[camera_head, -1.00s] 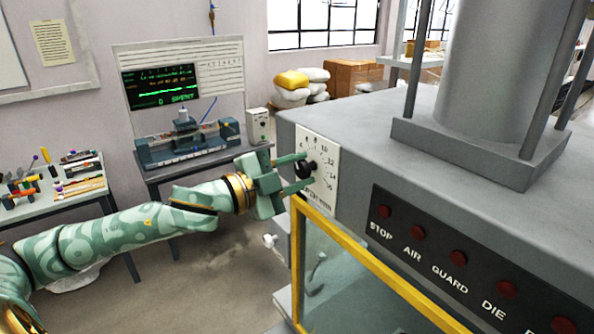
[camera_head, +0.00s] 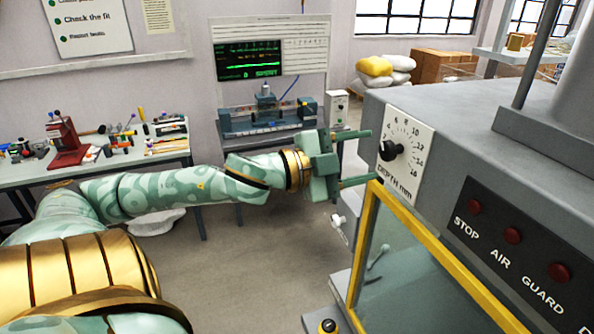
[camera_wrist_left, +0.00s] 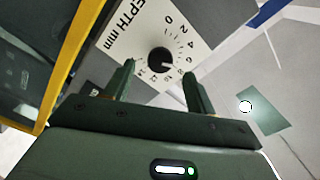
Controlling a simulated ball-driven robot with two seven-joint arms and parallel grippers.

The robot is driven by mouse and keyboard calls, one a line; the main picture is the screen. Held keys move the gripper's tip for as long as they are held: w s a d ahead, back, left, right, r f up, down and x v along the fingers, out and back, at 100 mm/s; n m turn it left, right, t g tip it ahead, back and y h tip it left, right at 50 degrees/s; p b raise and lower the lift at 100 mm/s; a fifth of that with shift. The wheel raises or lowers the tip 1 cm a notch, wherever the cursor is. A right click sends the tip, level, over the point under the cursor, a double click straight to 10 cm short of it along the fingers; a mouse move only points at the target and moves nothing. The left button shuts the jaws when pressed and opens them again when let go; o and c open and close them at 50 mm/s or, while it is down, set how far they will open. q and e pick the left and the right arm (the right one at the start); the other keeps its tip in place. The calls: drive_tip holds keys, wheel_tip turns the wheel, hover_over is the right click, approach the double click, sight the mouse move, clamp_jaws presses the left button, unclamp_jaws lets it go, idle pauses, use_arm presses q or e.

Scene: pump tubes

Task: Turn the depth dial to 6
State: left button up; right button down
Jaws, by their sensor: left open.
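The depth dial is a black round knob (camera_head: 390,150) on a white plate (camera_head: 411,187) lettered "DEPTH mm", with numbers around it, on the grey machine's left face. In the left wrist view the knob (camera_wrist_left: 160,59) shows between and beyond my fingers, with a small light mark on its right side, near the 6 and 8. I cannot tell the exact setting. My left gripper (camera_head: 373,156) is open and empty. Its fingers point at the dial, one above and one below the knob's level, with tips short of the knob. My right gripper is not in view.
A yellow-framed clear guard (camera_head: 440,265) stands just below the dial. A dark panel with red buttons (camera_head: 512,235) is at the right. A tool bench (camera_head: 95,170) and a test bench with a screen (camera_head: 248,60) stand behind my left arm. Floor below the arm is clear.

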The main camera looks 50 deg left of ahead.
use_arm(q)
drive_tip(key=p+v, duration=0.5)
drive_tip(key=v, duration=0.6)
drive_tip(key=shift+s+a, duration=0.15)
drive_tip(key=shift+s, duration=0.2)
